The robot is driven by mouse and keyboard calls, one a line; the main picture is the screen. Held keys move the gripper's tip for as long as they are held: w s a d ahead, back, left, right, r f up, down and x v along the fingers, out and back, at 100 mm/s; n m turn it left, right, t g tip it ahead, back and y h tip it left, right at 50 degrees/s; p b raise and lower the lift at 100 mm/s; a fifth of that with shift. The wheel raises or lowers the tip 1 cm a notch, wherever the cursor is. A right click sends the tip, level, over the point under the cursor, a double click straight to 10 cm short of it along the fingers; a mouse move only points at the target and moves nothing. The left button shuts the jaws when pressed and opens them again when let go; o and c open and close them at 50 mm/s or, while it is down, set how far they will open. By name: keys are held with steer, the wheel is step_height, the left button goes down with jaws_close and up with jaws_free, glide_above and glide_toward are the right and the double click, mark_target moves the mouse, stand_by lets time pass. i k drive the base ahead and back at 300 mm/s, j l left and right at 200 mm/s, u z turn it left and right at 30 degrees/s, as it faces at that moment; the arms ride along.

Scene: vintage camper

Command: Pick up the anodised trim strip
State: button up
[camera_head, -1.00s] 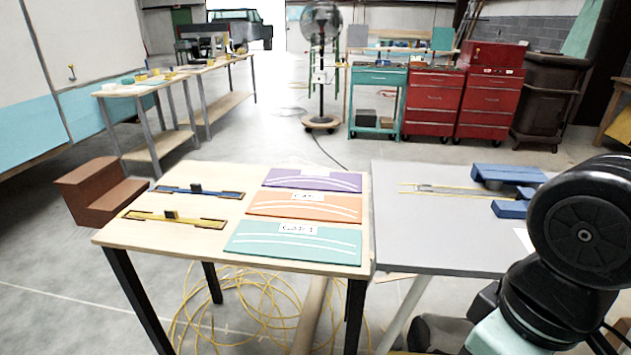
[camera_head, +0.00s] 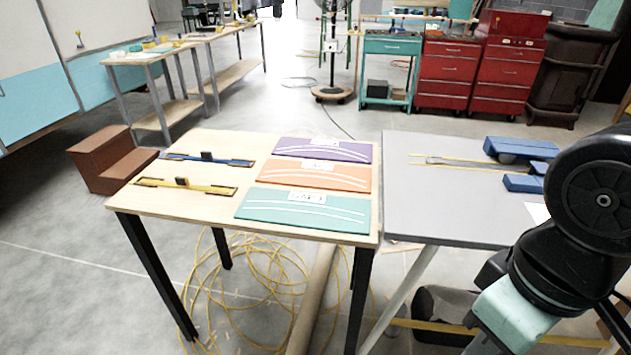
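Two long, thin strips lie on the left part of the wooden-topped table: a blue strip (camera_head: 207,159) at the back and a yellow strip (camera_head: 187,186) in front of it. Each has a dark block standing at its middle and dark patches near its ends. I cannot tell which of them is the anodised trim strip. On the grey table, a thin yellowish strip or rail (camera_head: 455,162) also lies by the blue blocks. Part of my arm shows at the right edge, well apart from the strips. My gripper is not in view.
Purple (camera_head: 322,149), orange (camera_head: 315,174) and teal (camera_head: 302,209) panels lie right of the strips. The grey table (camera_head: 430,210) adjoins on the right, with blue blocks (camera_head: 520,147). Brown steps (camera_head: 112,160) stand at left. Yellow cable (camera_head: 245,290) and a tube (camera_head: 312,300) lie below.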

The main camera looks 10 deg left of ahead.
mark_target(181, 183)
steer(key=u, duration=1.35)
steer(key=i+j+z, duration=0.1)
steer(key=i, duration=0.35)
steer(key=i+j, duration=0.3)
steer(key=i, duration=0.15)
steer(key=i+j+z, duration=0.15)
steer(key=i, duration=0.3)
